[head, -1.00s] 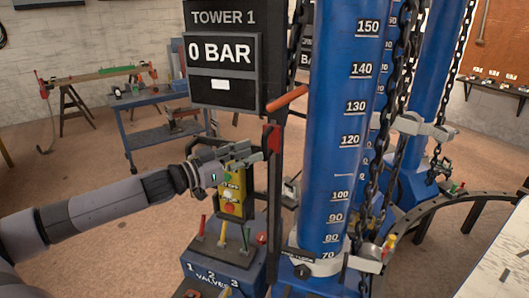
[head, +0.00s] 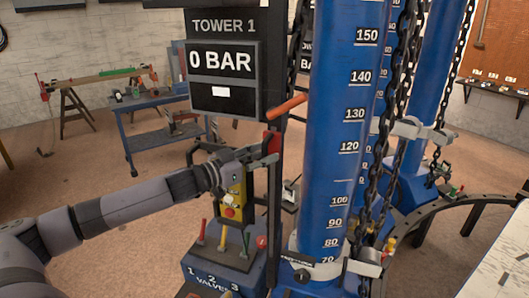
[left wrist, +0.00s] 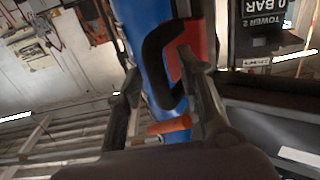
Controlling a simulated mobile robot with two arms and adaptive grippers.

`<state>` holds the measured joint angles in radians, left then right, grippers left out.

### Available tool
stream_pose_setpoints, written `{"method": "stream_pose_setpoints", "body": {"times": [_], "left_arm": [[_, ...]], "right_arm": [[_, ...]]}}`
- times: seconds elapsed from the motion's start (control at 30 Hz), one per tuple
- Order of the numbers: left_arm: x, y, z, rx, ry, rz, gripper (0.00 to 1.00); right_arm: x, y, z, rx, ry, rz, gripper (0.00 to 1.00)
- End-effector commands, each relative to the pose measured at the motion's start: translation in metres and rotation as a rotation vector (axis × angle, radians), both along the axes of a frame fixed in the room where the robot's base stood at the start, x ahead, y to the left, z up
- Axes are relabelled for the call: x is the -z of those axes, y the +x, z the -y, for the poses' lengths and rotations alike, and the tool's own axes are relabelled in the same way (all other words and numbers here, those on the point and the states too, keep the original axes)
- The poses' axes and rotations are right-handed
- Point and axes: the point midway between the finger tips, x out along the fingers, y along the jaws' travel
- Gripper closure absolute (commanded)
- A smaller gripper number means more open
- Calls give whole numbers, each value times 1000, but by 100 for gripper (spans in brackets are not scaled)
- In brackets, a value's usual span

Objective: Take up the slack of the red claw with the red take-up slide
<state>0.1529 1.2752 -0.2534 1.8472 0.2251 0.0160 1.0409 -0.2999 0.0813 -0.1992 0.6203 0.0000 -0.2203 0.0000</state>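A red block (head: 272,141), which looks like the red take-up slide, sits on a dark upright rail beside the blue column of Tower 1. In the left wrist view the red block (left wrist: 187,60) carries a curved black handle (left wrist: 152,62). My left gripper (head: 240,157) is just left of the block in the head view. In the left wrist view its fingers (left wrist: 165,90) are apart, with the handle showing between them. I cannot tell whether they touch it. I cannot make out the red claw for certain. My right gripper is not in view.
An orange bar (head: 287,107) sticks out above the red block. A yellow button box (head: 235,190) is partly hidden behind my left gripper. A valve stand (head: 215,275) with coloured levers is below. Chains (head: 381,150) hang along the blue column (head: 335,175).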

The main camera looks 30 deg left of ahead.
Motion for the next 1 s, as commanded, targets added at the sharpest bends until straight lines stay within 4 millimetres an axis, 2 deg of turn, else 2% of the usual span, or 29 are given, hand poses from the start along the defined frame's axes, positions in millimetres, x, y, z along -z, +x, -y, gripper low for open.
{"method": "stream_pose_setpoints", "body": {"times": [0.47,1.0], "left_arm": [[0,4,2,1,2,0,65],[0,4,2,2,1,-1,100]], "right_arm": [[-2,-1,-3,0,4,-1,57],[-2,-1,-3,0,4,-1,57]]}}
